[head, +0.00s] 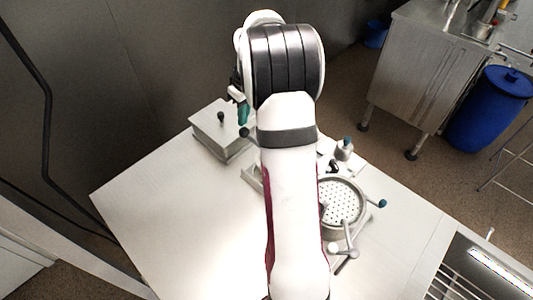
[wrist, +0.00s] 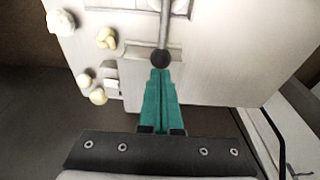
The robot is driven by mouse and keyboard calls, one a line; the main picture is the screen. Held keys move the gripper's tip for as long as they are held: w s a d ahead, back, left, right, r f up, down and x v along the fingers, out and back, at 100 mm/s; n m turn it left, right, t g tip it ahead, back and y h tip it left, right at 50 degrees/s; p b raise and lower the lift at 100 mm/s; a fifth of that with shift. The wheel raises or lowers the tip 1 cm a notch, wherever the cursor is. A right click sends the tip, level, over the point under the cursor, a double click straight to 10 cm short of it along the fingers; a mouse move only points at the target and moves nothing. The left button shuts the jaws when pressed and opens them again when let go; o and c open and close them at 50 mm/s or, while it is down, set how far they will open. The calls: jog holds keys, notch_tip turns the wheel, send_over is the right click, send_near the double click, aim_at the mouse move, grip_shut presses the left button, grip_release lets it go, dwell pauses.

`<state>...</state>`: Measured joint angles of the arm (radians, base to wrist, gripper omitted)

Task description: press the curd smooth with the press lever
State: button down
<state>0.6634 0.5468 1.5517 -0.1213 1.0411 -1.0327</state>
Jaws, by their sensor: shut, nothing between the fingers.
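My gripper (head: 243,113) is beyond my arm in the head view, above the far side of the table. In the wrist view its green fingers (wrist: 160,98) are shut together and empty. A dark ball knob (wrist: 160,57) on a grey rod (wrist: 164,22), which looks like the lever, lies right at the fingertips; I cannot tell whether they touch. In the head view a dark knob (head: 244,132) shows just below the fingers. A round perforated basket (head: 343,203) stands right of my arm, partly hidden by it. I cannot make out a curd surface in it.
A grey box (head: 219,132) with a dark knob stands at the table's far left corner. Several pale lumps (wrist: 106,38) show at the left of the wrist view. A small metal pot (head: 344,151) stands behind the basket. The table's left front (head: 180,230) is clear.

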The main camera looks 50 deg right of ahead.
aim_at(244, 129)
jog(key=shift+f, duration=2.05)
jog(key=shift+r, duration=2.25)
jog(key=shift+f, duration=0.1)
jog(key=shift+f, duration=2.15)
jog(key=shift+r, duration=2.25)
jog(key=shift+f, duration=0.15)
